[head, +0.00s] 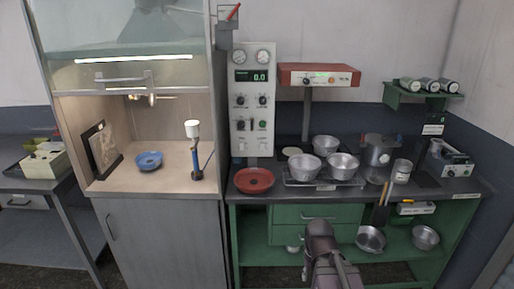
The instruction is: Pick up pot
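Several silver metal pots or pans are in the head view. A front left one (304,168), a front right one (342,168) and one behind them (325,144) sit close together on or beside a wire rack on the dark countertop. A taller metal pot (377,155) stands to their right. I cannot tell which one the task means. The end of my arm with my gripper (320,230) rises from the bottom edge, in front of the green drawers and apart from the pots. Its fingers cannot be made out, and no held object shows.
A red bowl (254,181) sits left of the rack. Two more metal bowls, a left one (370,239) and a right one (425,237), are on the lower shelf. A red-topped device (319,75) stands over the counter. A fume hood (130,90) is at left.

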